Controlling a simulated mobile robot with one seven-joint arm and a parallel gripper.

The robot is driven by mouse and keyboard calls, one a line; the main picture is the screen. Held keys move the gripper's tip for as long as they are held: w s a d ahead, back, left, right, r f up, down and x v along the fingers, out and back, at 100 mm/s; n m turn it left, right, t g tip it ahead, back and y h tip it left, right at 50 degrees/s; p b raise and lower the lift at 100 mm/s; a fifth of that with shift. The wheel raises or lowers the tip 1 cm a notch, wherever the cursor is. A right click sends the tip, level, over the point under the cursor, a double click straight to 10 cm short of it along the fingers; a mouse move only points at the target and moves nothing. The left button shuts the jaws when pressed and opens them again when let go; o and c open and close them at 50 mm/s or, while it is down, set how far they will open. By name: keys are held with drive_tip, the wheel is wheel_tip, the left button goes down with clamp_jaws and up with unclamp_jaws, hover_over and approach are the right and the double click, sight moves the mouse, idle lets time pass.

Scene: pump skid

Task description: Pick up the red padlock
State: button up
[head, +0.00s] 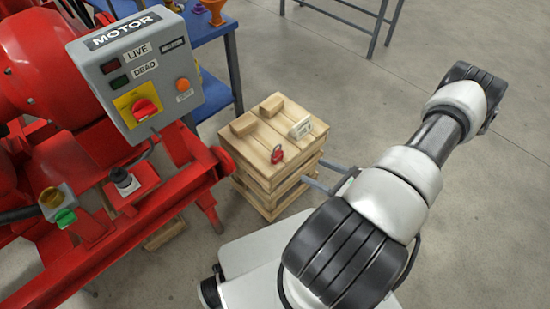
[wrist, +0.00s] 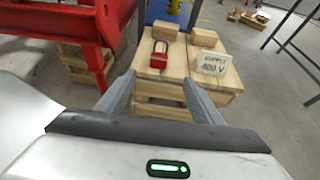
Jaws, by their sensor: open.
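The red padlock (head: 277,154) stands on top of a wooden crate (head: 262,172), near its front edge in the head view. In the wrist view the padlock (wrist: 159,56) shows its red body and dark shackle, upright on the pale wood. My gripper (head: 325,176) is at the crate's right side in the head view. In the wrist view its two grey fingers (wrist: 158,82) are spread apart and empty, with the padlock beyond them, a little left of the middle between them.
A white "SUPPLY 400 V" tag (wrist: 213,63) stands right of the padlock. Two wooden blocks (head: 271,105) sit at the crate's back. The red skid with the grey motor box (head: 140,75) is left of the crate. A blue table (head: 190,30) stands behind.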

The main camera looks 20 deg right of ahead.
drive_tip(key=f, duration=0.1)
drive_tip(key=b, duration=0.2)
approach(280, 156)
drive_tip(key=w+f, duration=0.2)
drive_tip(key=w, duration=0.1)
drive_tip(key=w+a, duration=0.1)
drive_tip(key=w+a+f+b, duration=0.1)
drive_tip(key=w, duration=0.1)
drive_tip(key=w+a, duration=0.1)
drive_tip(key=shift+w+a+f, duration=0.1)
drive_tip(key=shift+w+f, duration=0.2)
drive_tip(key=c, duration=1.2)
wheel_tip(280, 156, up, 10)
drive_tip(key=shift+r+p, duration=0.1)
drive_tip(key=shift+p, duration=1.15)
